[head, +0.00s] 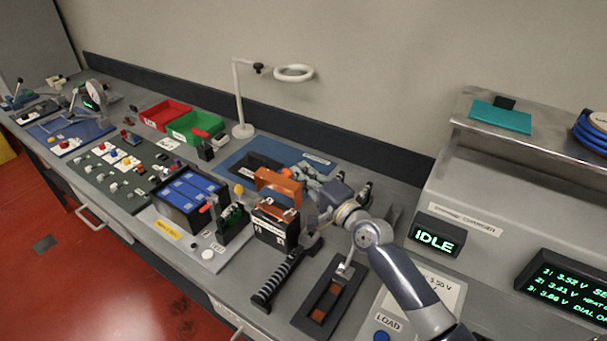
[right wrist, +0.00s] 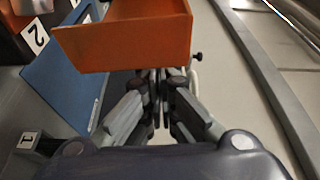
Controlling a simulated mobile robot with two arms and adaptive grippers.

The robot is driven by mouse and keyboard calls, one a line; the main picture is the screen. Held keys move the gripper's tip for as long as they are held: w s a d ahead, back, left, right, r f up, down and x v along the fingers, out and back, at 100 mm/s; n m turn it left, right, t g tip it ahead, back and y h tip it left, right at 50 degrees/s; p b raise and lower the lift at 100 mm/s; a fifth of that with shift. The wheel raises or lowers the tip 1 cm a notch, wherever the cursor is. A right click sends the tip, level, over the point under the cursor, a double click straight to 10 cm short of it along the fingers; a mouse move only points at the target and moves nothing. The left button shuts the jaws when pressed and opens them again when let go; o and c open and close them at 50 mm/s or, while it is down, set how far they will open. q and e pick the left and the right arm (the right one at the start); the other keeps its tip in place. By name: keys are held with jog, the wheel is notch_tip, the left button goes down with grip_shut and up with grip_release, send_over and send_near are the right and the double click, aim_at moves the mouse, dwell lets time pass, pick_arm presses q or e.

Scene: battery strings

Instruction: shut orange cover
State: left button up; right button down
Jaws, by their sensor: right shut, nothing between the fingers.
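The orange cover (head: 278,186) stands raised on the back side of a dark box (head: 275,232) with a white number label, so the box top is exposed. In the right wrist view the orange cover (right wrist: 125,38) fills the upper middle as a tilted orange box shape. My right gripper (head: 300,178) is behind and to the right of the cover in the head view. In the right wrist view its fingers (right wrist: 160,92) are together and empty, just below the cover's lower edge. I cannot tell whether they touch it. My left gripper is not in view.
A blue-topped battery block (head: 187,190) stands left of the box. A black ribbed handle (head: 285,275) lies in front, and a dark slotted tray (head: 330,300) is to the right. A ring lamp (head: 293,73) rises behind. The IDLE display (head: 436,238) stands right of my arm.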

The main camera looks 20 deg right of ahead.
aim_at(285, 187)
jog(key=shift+s+a, duration=0.1)
jog(key=s+a+n, duration=0.1)
jog(key=a+r+n, duration=0.1)
jog(key=s+a+n+t+y, duration=0.1)
jog(key=shift+s+a+r+n, duration=0.25)
jog(key=shift+s+n, duration=0.05)
jog(key=shift+s, duration=0.05)
jog(key=shift+s+a+f, duration=0.2)
jog(key=shift+s+a, duration=0.65)
jog(key=shift+a, duration=0.3)
jog(key=shift+s+a+f, duration=0.55)
jog(key=shift+a+f, duration=0.15)
jog(key=shift+f, duration=0.1)
jog(key=shift+p, duration=0.3)
